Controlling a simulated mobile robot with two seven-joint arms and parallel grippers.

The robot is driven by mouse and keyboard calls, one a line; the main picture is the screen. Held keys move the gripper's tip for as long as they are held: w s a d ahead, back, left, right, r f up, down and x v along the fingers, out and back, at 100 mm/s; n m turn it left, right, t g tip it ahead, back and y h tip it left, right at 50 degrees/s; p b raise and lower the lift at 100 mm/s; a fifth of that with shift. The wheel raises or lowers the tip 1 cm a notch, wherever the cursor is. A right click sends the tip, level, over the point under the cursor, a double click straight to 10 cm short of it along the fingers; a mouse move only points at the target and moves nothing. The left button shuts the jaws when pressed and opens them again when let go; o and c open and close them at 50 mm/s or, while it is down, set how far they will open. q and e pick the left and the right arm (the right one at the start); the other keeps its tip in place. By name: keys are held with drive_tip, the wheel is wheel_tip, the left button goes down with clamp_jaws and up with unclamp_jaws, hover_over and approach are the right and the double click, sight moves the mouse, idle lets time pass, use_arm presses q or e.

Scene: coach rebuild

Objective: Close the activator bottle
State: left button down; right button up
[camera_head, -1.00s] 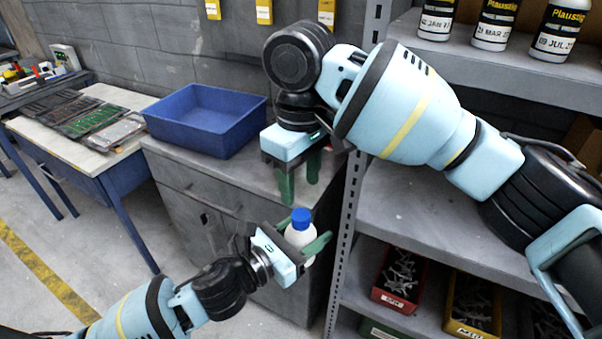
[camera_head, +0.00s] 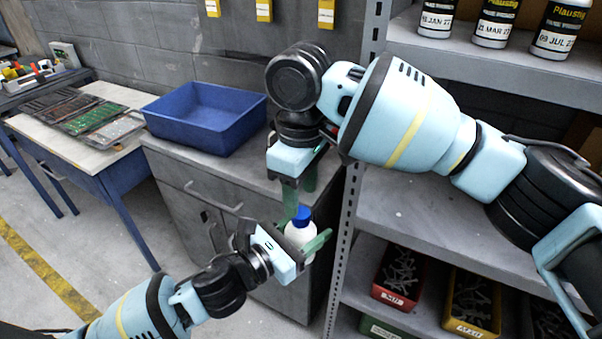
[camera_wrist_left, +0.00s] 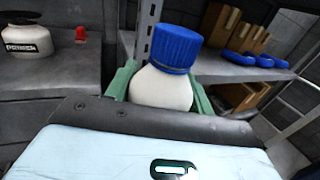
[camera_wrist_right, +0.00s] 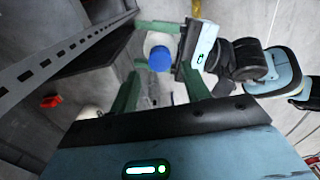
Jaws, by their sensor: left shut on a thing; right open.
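The activator bottle (camera_head: 300,233) is white and round-shouldered, with a blue cap (camera_head: 302,215) sitting on its neck. In the left wrist view the bottle (camera_wrist_left: 161,88) stands between my fingers, and the ribbed cap (camera_wrist_left: 174,50) covers its top. My left gripper (camera_head: 309,236) is shut around the bottle and holds it in front of the grey cabinet. My right gripper (camera_head: 300,192) is open, pointing down just above the cap. In the right wrist view the cap (camera_wrist_right: 160,58) lies beyond and between the open fingertips, untouched as far as I can see. I cannot tell whether the cap is tight.
The grey cabinet (camera_head: 190,190) behind carries a blue bin (camera_head: 205,118). The metal shelf unit (camera_head: 353,200) rises close at the right, with labelled bottles (camera_head: 497,22) above and red (camera_head: 398,275) and yellow (camera_head: 470,302) bins below. A small red object (camera_wrist_left: 81,33) shows in the left wrist view.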

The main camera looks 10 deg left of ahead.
sight(301, 212)
drive_tip(key=shift+f, duration=2.15)
drive_tip(key=c, duration=1)
drive_tip(key=o, duration=1.1)
drive_tip(key=shift+o, duration=0.2)
wheel_tip(301, 212, up, 12)
